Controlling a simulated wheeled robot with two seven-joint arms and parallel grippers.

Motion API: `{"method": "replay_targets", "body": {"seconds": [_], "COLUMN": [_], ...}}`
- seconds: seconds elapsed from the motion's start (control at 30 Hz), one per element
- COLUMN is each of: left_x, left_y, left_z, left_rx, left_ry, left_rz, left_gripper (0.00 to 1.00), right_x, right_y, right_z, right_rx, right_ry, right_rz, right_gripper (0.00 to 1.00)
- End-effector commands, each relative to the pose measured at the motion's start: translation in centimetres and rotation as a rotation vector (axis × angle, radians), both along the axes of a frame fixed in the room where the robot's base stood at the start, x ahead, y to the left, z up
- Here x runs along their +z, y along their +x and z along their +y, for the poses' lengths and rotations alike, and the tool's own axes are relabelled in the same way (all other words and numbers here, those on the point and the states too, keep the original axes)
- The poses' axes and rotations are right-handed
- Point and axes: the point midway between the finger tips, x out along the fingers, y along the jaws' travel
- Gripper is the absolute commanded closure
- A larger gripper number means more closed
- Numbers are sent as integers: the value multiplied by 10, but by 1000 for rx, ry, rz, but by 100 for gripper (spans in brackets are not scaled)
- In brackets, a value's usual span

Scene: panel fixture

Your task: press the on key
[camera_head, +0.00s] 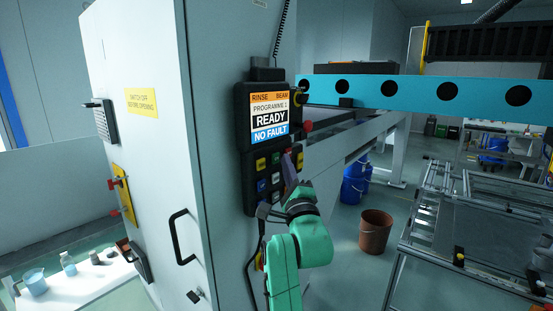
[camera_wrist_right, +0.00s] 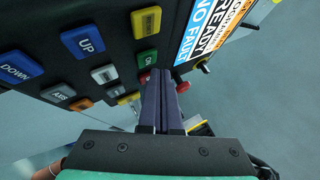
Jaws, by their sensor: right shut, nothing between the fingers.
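The control panel (camera_head: 243,152) hangs on the pale cabinet, with a lit screen (camera_head: 270,115) reading READY and NO FAULT above rows of keys. The on key (camera_wrist_right: 147,59) is green and marked ON in the right wrist view, partly cut off by my fingers; a green key also shows in the head view (camera_head: 276,158). My right gripper (camera_head: 290,160) is shut and empty, pointing up at the key area. In the wrist view its fingertips (camera_wrist_right: 161,74) are just beside the green key; whether they touch it I cannot tell. My left gripper is not in view.
Close around are a yellow key (camera_wrist_right: 146,21), a blue UP key (camera_wrist_right: 83,41), a blue DOWN key (camera_wrist_right: 17,67) and a white key (camera_wrist_right: 104,74). A red knob (camera_head: 307,126) sticks out on the panel's right side. A teal beam (camera_head: 420,92) extends right.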

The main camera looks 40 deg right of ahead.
Motion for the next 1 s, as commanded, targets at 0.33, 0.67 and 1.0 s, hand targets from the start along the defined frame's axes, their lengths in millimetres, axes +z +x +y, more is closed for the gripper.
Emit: {"method": "replay_targets", "body": {"seconds": [0.33, 0.67, 1.0], "left_x": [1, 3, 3], "left_y": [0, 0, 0], "left_z": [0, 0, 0], "left_rx": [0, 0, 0], "left_ry": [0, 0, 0], "left_rz": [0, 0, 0], "left_gripper": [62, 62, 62], "right_x": [-1, -1, 0], "right_y": [-5, -37, -48], "right_z": [-2, -12, -15], "right_rx": [-1, -1, 0], "right_ry": [0, -1, -1], "right_rz": [0, 2, 0], "right_gripper": [100, 100, 100]}}
